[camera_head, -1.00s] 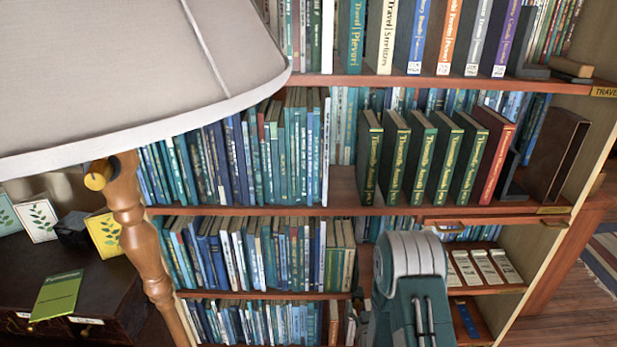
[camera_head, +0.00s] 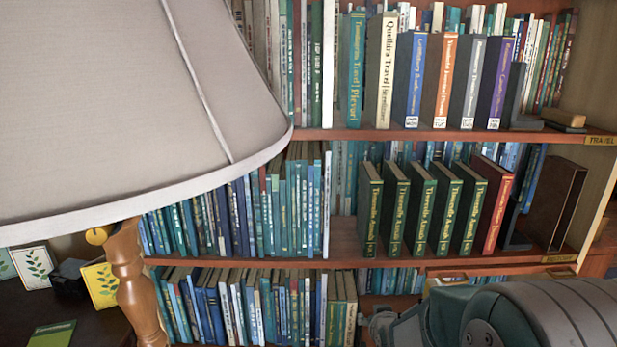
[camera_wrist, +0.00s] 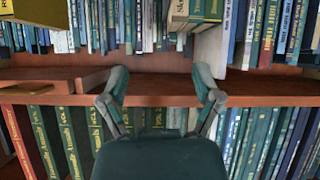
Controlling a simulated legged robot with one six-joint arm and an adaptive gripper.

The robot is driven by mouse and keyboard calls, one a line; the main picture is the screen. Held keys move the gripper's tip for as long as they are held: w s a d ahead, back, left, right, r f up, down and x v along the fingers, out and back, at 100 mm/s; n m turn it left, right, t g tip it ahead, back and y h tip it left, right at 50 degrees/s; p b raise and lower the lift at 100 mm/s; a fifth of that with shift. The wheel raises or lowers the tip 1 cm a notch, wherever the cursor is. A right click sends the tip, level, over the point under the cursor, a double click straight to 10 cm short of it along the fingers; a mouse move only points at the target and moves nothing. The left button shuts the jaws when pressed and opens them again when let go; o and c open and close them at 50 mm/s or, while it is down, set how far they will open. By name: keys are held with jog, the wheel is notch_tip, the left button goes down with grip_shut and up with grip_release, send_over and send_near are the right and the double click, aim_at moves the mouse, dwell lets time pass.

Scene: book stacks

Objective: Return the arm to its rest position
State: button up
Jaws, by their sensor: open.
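My gripper (camera_wrist: 160,82) shows in the wrist view with its two fingers spread apart and nothing between them. The fingers lie in front of a wooden shelf board (camera_wrist: 265,88) of the bookcase. The wrist picture appears upside down, with dark green books and a red book at its lower edge. In the head view, part of my arm (camera_head: 545,315) lies low at the right, in front of the lower shelves. The gripper's fingers cannot be made out there.
A large lampshade (camera_head: 110,110) on a turned wooden post (camera_head: 130,280) fills the left. Green books (camera_head: 418,215) and a red book (camera_head: 493,205) stand on the middle shelf. A dark cabinet with small cards (camera_head: 100,283) stands at lower left.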

jog(key=s+r+g, duration=0.2)
jog(key=s+r, duration=0.2)
jog(key=s, duration=0.5)
jog(key=s+r+g, duration=0.2)
jog(key=s+r, duration=0.3)
jog(key=s, duration=0.5)
jog(key=s+r+g, duration=0.1)
jog(key=s+r, duration=0.3)
jog(key=s, duration=0.5)
jog(key=shift+s+r+m+g, duration=0.25)
jog(key=shift+s+m+g, duration=0.1)
jog(key=shift+m+g, duration=0.05)
